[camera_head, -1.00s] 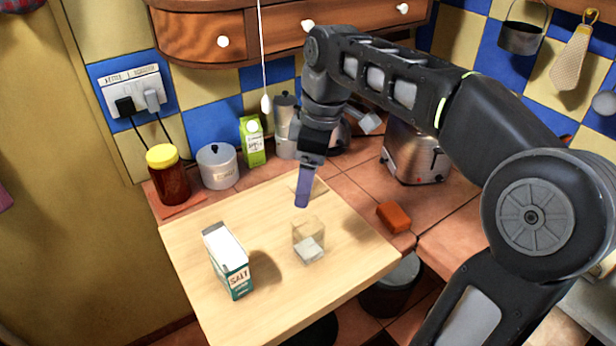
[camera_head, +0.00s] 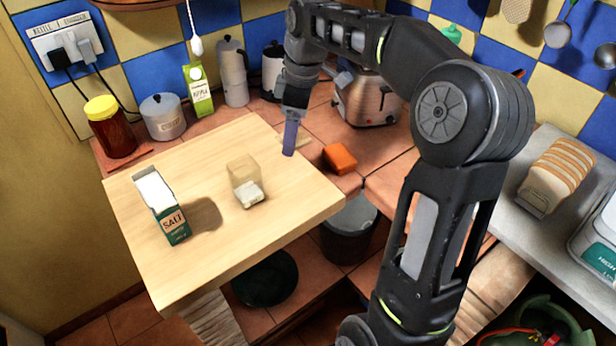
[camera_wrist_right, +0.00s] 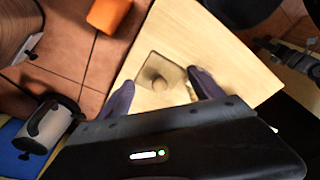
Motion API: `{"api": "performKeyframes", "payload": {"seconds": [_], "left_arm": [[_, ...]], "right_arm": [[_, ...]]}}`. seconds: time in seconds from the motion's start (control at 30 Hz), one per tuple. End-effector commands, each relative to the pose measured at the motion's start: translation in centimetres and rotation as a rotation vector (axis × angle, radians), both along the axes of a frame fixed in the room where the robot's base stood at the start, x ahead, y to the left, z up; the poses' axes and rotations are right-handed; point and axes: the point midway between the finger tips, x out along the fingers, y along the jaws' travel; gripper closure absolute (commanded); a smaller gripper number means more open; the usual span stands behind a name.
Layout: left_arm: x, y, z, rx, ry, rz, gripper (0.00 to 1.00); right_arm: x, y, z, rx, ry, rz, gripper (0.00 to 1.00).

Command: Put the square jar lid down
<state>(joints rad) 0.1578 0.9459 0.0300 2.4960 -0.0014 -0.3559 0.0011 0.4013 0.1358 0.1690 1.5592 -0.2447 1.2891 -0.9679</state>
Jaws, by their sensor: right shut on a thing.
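The square jar lid (camera_wrist_right: 160,75) is a thin, see-through square plate with a round knob. In the right wrist view it sits between the two fingers of my right gripper (camera_wrist_right: 163,92), which is shut on it. In the head view my right gripper (camera_head: 290,150) points down near the board's back right edge, and a sliver of the lid (camera_head: 303,140) shows beside it. I cannot tell whether the lid touches the board. The open square glass jar (camera_head: 246,178), with white contents, stands on the wooden board (camera_head: 270,225), left of the gripper. My left gripper is not in view.
A salt carton (camera_head: 162,208) stands at the board's left. An orange block (camera_head: 340,158) lies on the tiles right of the board, with a toaster (camera_head: 368,98) behind. A red-brown jar (camera_head: 110,128), pot (camera_head: 162,117) and green carton (camera_head: 198,90) line the back. The board's front is bare.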

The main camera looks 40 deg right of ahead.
Motion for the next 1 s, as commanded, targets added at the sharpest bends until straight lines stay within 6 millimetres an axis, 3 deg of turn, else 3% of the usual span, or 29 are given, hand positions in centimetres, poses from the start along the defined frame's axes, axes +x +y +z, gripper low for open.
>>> {"api": "performKeyframes", "payload": {"seconds": [0.27,0.67,1.0], "left_arm": [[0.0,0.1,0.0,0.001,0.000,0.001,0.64],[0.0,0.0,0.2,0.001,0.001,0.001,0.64],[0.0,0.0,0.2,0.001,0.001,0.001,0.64]], "right_arm": [[0.0,0.1,-0.2,0.001,0.001,0.001,0.63],[-0.1,0.1,-6.0,0.001,0.003,0.001,0.63],[0.0,0.1,-6.4,0.001,0.001,0.001,0.63]]}}
